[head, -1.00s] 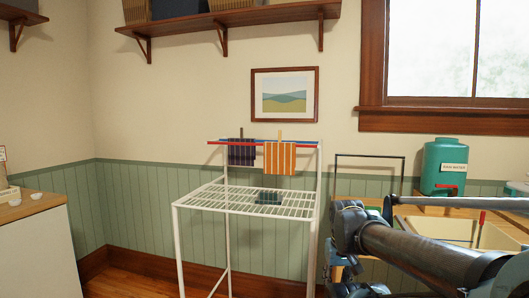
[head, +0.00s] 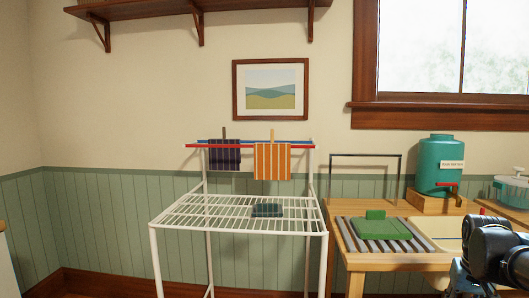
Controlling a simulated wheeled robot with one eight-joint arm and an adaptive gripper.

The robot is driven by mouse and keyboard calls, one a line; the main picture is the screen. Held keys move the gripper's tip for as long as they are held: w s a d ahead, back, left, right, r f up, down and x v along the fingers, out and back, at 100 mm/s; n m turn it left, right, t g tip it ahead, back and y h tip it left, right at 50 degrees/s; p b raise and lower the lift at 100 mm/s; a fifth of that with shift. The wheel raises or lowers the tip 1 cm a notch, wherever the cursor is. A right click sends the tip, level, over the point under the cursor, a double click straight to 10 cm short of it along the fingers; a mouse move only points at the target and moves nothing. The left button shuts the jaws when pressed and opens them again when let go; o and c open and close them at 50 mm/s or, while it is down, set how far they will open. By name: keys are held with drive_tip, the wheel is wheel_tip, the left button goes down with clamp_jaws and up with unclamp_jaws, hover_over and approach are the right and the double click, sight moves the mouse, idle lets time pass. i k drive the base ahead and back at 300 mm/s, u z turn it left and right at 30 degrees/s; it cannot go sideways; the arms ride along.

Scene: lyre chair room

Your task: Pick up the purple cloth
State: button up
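The purple cloth (head: 224,156) is dark with thin stripes. It hangs over the bars at the top of the white drying rack (head: 235,200), on the left, held by a brown clothespin (head: 224,132). An orange and white striped cloth (head: 272,162) hangs to its right under a lighter clothespin (head: 272,136). A folded dark teal cloth (head: 267,210) lies on the rack's wire shelf.
A wooden counter (head: 395,263) stands right of the rack, with a green item (head: 378,228) on slats, a basin (head: 440,232) and a green water dispenser (head: 438,166). A wooden shelf (head: 200,22) is above. The floor left of the rack looks clear.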

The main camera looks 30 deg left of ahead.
sight(220, 159)
drive_tip(key=z, duration=1.25)
drive_tip(key=k, duration=2.3)
drive_tip(key=u, duration=1.5)
drive_tip(key=i, duration=1)
drive_tip(key=z, duration=0.05)
